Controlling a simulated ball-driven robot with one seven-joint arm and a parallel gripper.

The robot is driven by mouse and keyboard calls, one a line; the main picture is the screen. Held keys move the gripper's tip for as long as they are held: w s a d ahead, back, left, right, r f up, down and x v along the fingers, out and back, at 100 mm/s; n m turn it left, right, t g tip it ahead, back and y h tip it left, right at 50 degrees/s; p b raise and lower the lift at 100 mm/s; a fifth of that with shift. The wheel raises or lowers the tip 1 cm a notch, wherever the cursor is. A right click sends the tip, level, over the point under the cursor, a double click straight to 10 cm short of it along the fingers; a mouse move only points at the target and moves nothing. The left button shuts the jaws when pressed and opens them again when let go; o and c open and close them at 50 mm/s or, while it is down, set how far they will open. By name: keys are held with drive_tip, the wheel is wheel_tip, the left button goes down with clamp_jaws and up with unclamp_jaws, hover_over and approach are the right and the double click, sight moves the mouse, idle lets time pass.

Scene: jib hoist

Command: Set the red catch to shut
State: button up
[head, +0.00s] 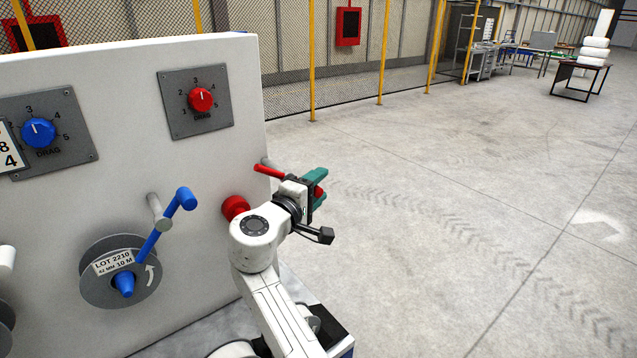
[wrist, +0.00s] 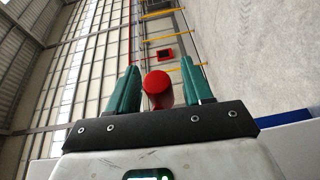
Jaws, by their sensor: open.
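In the head view a red bar (head: 268,170) sticks out beside a short grey post, just left of my gripper (head: 318,188). A red round knob (head: 235,207) shows lower left, partly behind my arm. Which red part is the catch I cannot tell for sure. My gripper has green fingers and is open. A red piece (head: 319,192) shows between the fingers. In the wrist view a red round-ended cylinder (wrist: 158,88) stands between the open fingers (wrist: 160,85), with gaps on both sides. The rest of the red mechanism is hidden by my arm.
The white panel (head: 120,70) carries a red drag dial (head: 202,100) and a blue drag dial (head: 39,133). A blue crank (head: 165,225) and grey spool (head: 95,270) are at lower left. The floor (head: 450,200) right of the panel is clear.

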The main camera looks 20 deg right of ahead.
drive_tip(key=shift+w+d, duration=0.25)
drive_tip(key=shift+d, duration=0.05)
clamp_jaws()
idle(0.4)
drive_tip(key=shift+f, duration=0.1)
